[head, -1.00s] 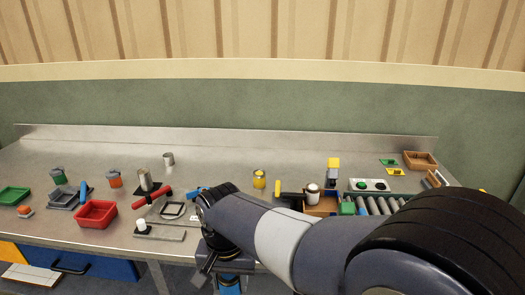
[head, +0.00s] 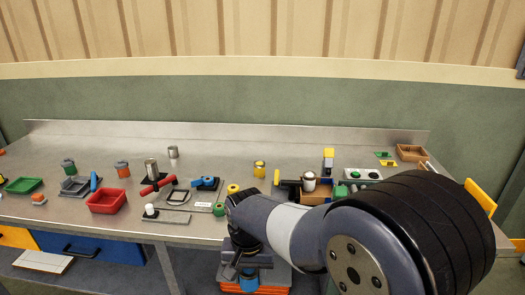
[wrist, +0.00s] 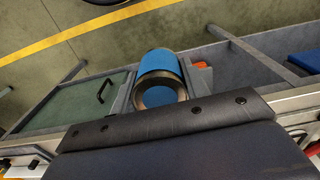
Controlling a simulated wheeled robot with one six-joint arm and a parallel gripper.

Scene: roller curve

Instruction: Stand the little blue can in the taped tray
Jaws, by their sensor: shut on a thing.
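The little blue can (wrist: 162,70) is between the fingers of my gripper (wrist: 165,82) in the wrist view. Its metal rim and blue end face the camera. In the head view the blue can (head: 248,285) shows partly, low at the bottom, below my gripper (head: 248,272). My gripper is shut on it, in front of the bench's front edge and away from the trays. Trays on the bench include a red tray (head: 106,202), a green tray (head: 22,185) and a wooden tray (head: 411,153). I cannot make out tape on any of them.
The steel bench (head: 220,160) holds several small items, including a yellow can (head: 259,170), a grey cylinder (head: 173,152) and a control box (head: 363,175). Its back middle is fairly clear. A blue drawer (head: 90,255) is below at left. My arm hides the right front.

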